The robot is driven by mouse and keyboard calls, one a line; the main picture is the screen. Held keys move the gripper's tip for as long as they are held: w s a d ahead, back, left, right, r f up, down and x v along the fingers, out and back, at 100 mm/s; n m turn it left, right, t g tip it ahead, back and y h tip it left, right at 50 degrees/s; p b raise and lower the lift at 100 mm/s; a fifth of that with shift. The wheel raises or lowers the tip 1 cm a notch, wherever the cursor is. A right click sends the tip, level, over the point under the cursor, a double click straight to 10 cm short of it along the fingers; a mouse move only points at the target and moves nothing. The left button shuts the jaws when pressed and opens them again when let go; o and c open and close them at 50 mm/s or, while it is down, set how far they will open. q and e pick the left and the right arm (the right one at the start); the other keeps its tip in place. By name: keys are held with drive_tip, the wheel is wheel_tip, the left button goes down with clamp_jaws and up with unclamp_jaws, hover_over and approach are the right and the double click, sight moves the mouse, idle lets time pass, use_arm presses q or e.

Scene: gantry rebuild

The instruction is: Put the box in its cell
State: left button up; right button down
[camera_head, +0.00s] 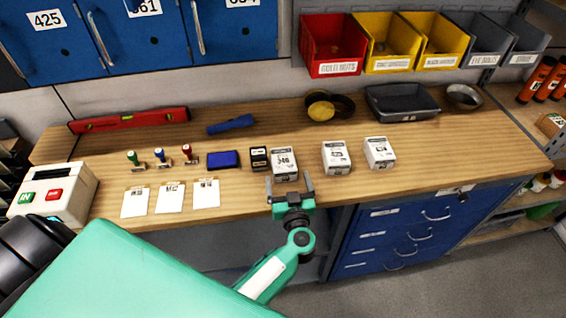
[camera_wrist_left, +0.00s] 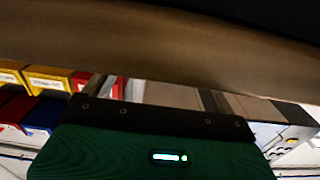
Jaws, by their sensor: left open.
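Three small white labelled boxes stand on the wooden workbench (camera_head: 440,170): a left one (camera_head: 285,165), a middle one (camera_head: 336,157) and a right one (camera_head: 379,152). Which one the task means, and which place is its cell, I cannot tell. My left gripper (camera_head: 289,178) is open at the bench's front edge, with its fingers pointing toward the left white box. No box is clearly held between them. In the left wrist view a green housing fills the bottom and a blurred brown surface crosses above it; no white box can be made out there. My right gripper is not in view.
Left of the boxes are a black box (camera_head: 259,158), a blue pad (camera_head: 223,160), three stamps and three white cards. Behind are a black tray (camera_head: 402,102), a tape roll (camera_head: 330,106) and a red level (camera_head: 130,120). Red (camera_head: 333,46), yellow and grey bins hang above.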

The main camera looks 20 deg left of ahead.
sight(285, 168)
use_arm(q)
drive_tip(key=w+a, duration=0.1)
drive_tip(key=w+a+r+p, duration=0.1)
drive_tip(key=w, duration=0.1)
drive_tip(key=shift+w+a, duration=0.1)
drive_tip(key=shift+a, duration=0.05)
drive_tip(key=shift+w+a, duration=0.3)
drive_tip(key=shift+w, duration=0.1)
drive_tip(key=c, duration=1.3)
